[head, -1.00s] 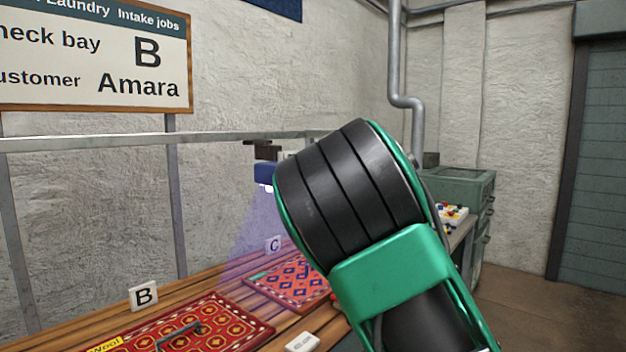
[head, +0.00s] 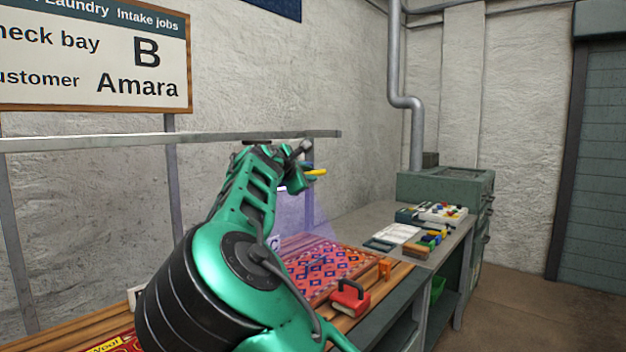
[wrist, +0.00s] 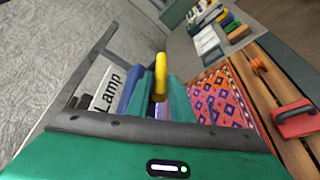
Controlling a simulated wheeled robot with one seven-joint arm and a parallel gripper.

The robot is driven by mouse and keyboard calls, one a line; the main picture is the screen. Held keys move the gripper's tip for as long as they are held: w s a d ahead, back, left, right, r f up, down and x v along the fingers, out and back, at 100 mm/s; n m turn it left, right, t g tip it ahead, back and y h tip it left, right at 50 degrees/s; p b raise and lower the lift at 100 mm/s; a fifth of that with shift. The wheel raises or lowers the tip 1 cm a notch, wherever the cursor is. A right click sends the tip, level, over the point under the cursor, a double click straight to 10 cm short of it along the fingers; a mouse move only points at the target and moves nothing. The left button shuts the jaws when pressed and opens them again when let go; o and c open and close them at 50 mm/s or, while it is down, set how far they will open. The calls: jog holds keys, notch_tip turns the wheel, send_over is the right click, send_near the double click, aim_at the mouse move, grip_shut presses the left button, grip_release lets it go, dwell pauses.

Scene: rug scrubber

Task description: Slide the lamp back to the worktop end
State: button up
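The lamp hangs on the overhead rail (head: 200,138), largely hidden by my arm in the head view. Its yellow handle (head: 316,172) sticks out at my gripper (head: 302,176). In the wrist view the yellow handle (wrist: 160,77) stands between the two teal fingers, which close against its sides. The blue lamp body (wrist: 130,90) and a white "Lamp" label (wrist: 106,90) show left of them. The lamp's violet light falls by the C sign and the patterned rug (head: 335,268), near the rail's right end. The worktop (head: 350,222) lies beyond the rug.
A red box with a dark handle (head: 350,298) and an orange item (head: 385,268) stand on the bench by the rug. White sheets (head: 396,234) and several coloured items (head: 428,240) lie on the worktop. A green cabinet (head: 445,187) stands at its far end.

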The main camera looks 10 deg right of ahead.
aim_at(313, 174)
jog(key=shift+x, duration=2.2)
